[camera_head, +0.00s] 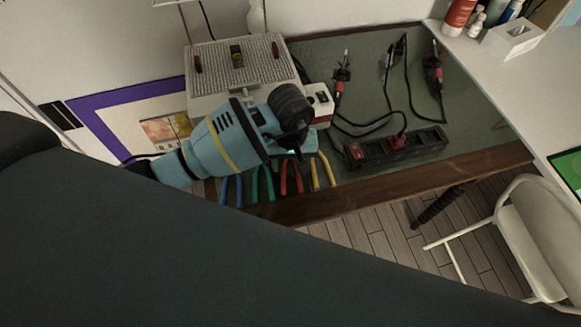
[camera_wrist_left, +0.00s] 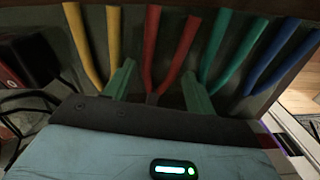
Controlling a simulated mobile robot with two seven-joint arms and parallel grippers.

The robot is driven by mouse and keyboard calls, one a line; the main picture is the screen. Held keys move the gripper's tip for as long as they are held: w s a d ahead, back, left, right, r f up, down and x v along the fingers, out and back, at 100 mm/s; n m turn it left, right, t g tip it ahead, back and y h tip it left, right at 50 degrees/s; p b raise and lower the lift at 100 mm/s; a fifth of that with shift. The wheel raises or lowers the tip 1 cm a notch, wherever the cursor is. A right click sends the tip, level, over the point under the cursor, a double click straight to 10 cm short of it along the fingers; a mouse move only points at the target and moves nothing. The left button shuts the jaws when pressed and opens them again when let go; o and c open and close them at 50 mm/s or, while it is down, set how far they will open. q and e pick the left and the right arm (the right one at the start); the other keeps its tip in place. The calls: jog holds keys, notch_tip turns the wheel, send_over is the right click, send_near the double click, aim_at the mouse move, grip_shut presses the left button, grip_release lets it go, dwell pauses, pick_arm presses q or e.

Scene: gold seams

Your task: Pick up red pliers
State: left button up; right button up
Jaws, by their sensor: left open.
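The red pliers (camera_head: 291,179) lie at the front edge of the workbench in the head view, handles toward me, between green and yellow pliers. Their upper part is hidden behind my left gripper (camera_head: 299,156). In the left wrist view the two red handles (camera_wrist_left: 151,46) run down the middle of the picture. There, the green fingers of my left gripper (camera_wrist_left: 158,84) stand apart, one on each side of the red pliers. The gripper is open, and I cannot tell whether a finger touches the handles. My right gripper is not in view.
Yellow (camera_head: 322,172), green (camera_head: 262,184) and blue pliers (camera_head: 231,191) flank the red ones closely. A perforated white box (camera_head: 262,62) stands behind my arm. A black power strip (camera_head: 375,151) with cables lies to the right. A white chair (camera_head: 530,235) stands beside the bench.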

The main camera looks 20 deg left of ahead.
pick_arm(q)
jog(key=shift+f, duration=0.25)
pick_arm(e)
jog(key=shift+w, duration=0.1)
pick_arm(q)
jog(key=shift+c, duration=0.3)
jog(key=c, duration=0.7)
jog(key=shift+c, duration=0.2)
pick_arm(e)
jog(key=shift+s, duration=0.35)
pick_arm(q)
jog(key=shift+r, duration=0.15)
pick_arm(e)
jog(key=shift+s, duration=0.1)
